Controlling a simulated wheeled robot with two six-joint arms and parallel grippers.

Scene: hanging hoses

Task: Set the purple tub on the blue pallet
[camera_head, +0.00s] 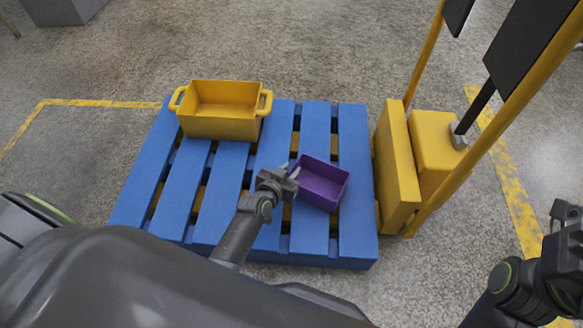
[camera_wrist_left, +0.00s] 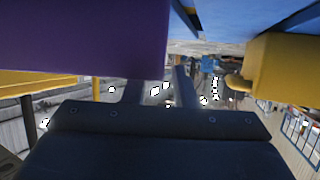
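The purple tub (camera_head: 322,186) is over the right front part of the blue pallet (camera_head: 310,228) and looks to rest on its slats, slightly turned. My left gripper (camera_head: 291,180) is at the tub's left side, with its fingers apart. In the left wrist view, the tub's purple wall (camera_wrist_left: 85,40) fills the upper left and hides part of one finger. A gap shows between the left fingers (camera_wrist_left: 160,88). My right gripper (camera_head: 566,215) is at the right edge, away from the tub; its finger opening is unclear.
A yellow tub with handles (camera_head: 222,128) stands on the pallet's back left. A yellow post base (camera_head: 398,165) with upright poles stands close against the pallet's right side. The slats between the tubs and at the pallet's back right are free.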

